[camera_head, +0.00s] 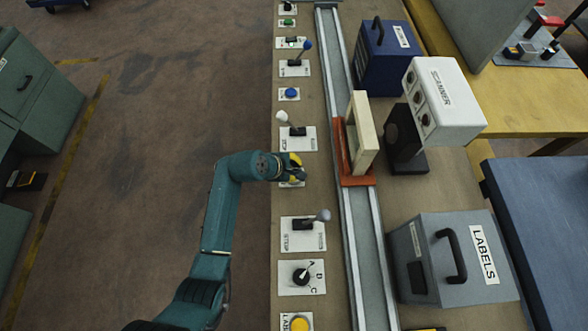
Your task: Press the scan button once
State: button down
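The control panel strip (262,255) carries a row of plates with buttons and levers. My gripper (296,170) is over a plate (286,185) in the middle of the row, level with the scanner side of the bench. It covers most of that plate, so any button there is hidden. Yellow patches show at the gripper's end; I cannot tell whether they belong to it or to a button. Contact and finger opening cannot be made out. The white scanner box (450,105), lettered SCANNER, stands right of the rail on a dark base.
A wooden frame (362,130) stands in an orange carrier (358,181) on the rail (375,255). Nearby are a white-knobbed lever (284,118), a grey-knobbed lever (320,216), a blue button (291,92), a rotary dial (301,276) and a LABELS box (415,285).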

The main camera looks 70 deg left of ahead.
jog(key=shift+f, duration=0.15)
dwell(0.4)
jog(key=shift+f, duration=0.25)
jog(key=shift+f, duration=0.5)
dwell(0.7)
jog(key=shift+r+p, duration=0.9)
jog(key=shift+p, duration=0.25)
notch_tip(320, 180, up, 5)
jog(key=p, duration=0.5)
jog(key=shift+r+p, duration=0.1)
jog(key=shift+p, duration=0.3)
